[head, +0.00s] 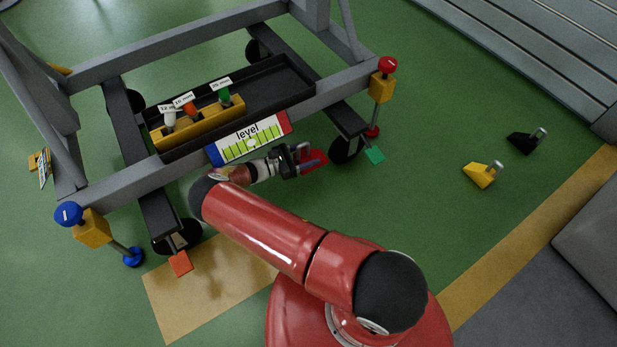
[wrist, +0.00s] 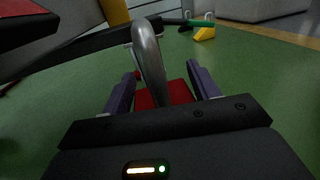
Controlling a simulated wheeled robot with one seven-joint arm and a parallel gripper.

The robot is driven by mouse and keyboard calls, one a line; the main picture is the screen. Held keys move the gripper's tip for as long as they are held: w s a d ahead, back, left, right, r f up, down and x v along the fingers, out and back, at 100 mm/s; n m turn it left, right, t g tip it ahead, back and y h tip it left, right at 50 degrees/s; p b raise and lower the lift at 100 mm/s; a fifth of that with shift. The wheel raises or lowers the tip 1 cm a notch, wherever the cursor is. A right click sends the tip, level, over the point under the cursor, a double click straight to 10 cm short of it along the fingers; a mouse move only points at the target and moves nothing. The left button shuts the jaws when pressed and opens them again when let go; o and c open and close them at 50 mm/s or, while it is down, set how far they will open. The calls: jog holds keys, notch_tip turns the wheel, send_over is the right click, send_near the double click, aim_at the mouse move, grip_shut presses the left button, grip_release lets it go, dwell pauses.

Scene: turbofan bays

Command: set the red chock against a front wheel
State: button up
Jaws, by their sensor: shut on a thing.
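The red chock (head: 317,160) is in my gripper (head: 305,158), low beside the near right wheel (head: 346,149) of the grey stand. In the wrist view the red chock (wrist: 165,95) sits between the two purple fingers of my gripper (wrist: 160,85), with its metal handle (wrist: 148,55) rising towards the camera. The chock is left of the wheel in the head view; whether they touch I cannot tell. The near left wheel (head: 182,237) stands farther left, by an orange pedal (head: 180,263). The near right wheel has a green pedal (head: 375,154).
A yellow chock (head: 482,174) and a black chock (head: 524,140) lie on the open green floor at right. The stand's level plate (head: 250,139) and tray (head: 285,85) are just above and behind my gripper. A red-topped jack (head: 381,85) stands by the near right corner.

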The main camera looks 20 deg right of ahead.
notch_tip(320, 180, down, 10)
jog(key=b, duration=0.5)
jog(key=shift+a, duration=0.1)
jog(key=shift+r, duration=0.1)
jog(key=o, duration=1.3)
jog(key=a, duration=0.4)
jog(key=a+b, duration=0.1)
jog(key=a, duration=0.3)
jog(key=s+a, duration=0.1)
jog(key=a, duration=0.3)
jog(key=shift+s+b, duration=0.1)
jog(key=shift+b, duration=0.2)
